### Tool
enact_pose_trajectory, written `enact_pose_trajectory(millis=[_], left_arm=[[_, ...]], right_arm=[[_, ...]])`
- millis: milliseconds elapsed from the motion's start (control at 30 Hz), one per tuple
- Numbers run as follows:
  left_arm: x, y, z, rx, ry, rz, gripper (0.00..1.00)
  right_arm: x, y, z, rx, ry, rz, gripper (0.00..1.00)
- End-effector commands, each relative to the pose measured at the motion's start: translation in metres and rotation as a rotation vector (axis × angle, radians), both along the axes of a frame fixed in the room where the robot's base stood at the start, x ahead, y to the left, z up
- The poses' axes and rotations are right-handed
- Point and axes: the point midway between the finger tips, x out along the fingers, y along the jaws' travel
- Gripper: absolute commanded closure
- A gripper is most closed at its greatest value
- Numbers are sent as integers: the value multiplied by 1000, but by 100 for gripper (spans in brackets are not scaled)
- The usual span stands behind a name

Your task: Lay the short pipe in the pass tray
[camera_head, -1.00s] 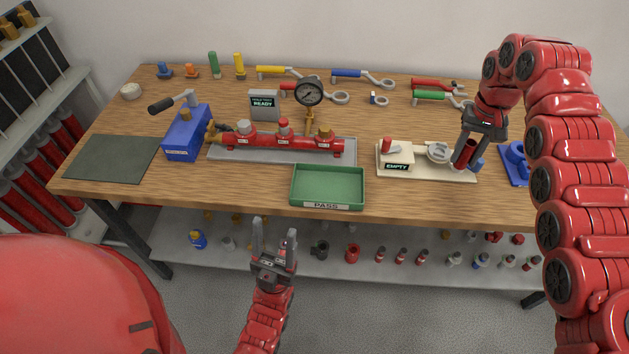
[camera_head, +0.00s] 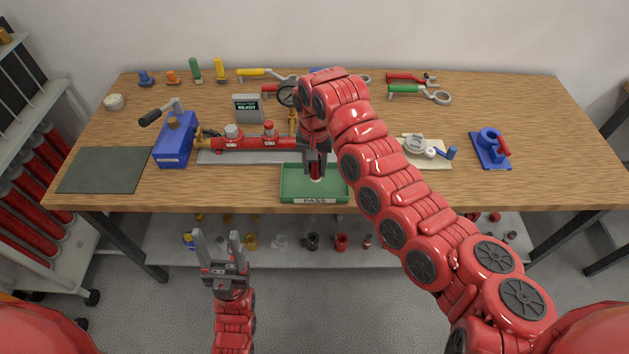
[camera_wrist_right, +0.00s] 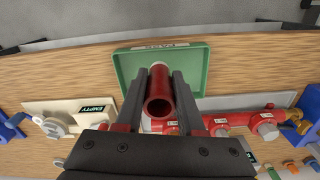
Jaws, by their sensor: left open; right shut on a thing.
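The green pass tray (camera_head: 300,184) sits at the front edge of the bench. My right gripper (camera_head: 316,162) is over the tray, pointing down, shut on the short red pipe (camera_head: 317,174). In the right wrist view the pipe (camera_wrist_right: 159,98) sits between the two fingers (camera_wrist_right: 159,100) with its open end facing the camera, and the tray (camera_wrist_right: 196,60) lies behind it. I cannot tell whether the pipe touches the tray floor. My left gripper (camera_head: 220,255) is open and empty in front of the bench, left of the tray.
The red manifold (camera_head: 254,143) on its grey plate stands just behind the tray, with a blue pump (camera_head: 175,142) to its left. A cream fixture (camera_head: 437,157) and a blue fixture (camera_head: 490,151) stand to the right. Wrenches lie along the back.

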Motion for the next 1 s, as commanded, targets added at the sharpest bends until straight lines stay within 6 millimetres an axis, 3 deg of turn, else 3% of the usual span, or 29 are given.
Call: enact_pose_trajectory(millis=[467,800,900,1000], left_arm=[[0,0,21,0,0,0,40],[0,0,29,0,0,0,40],[0,0,28,0,0,0,40],[0,0,23,0,0,0,40]], right_arm=[[-61,15,-25,11,8,-210,100],[-102,4,-40,1,-1,-334,100],[-104,2,-42,1,0,-350,100],[-94,1,-43,0,-6,-353,100]])
